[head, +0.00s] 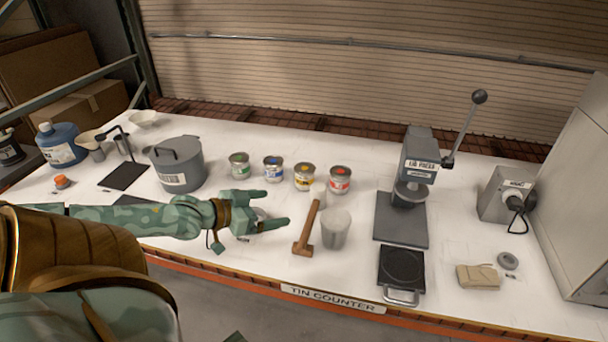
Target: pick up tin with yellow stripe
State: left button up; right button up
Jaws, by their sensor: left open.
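The tin with a yellow stripe (304,177) stands upright on the white counter, third from the left in a row of small tins. The tin with a blue stripe (273,169) is to its left and the tin with a red stripe (340,180) to its right. The tin with a green stripe (240,164) is at the row's left end. My left gripper (277,208) is open and empty, in front of the row and left of the yellow-striped tin, with its fingers pointing right. My right gripper is not in view.
A grey lidded pot (177,168) is left of the tins. A lid press (418,160) is to the right. The counter behind the tins is clear.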

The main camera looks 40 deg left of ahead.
aim_at(303, 184)
jog(key=i+j, duration=0.2)
jog(key=j, duration=0.15)
jog(key=i+j, duration=0.15)
jog(key=j, duration=0.2)
jog(key=i+j, duration=0.2)
jog(key=j, duration=0.1)
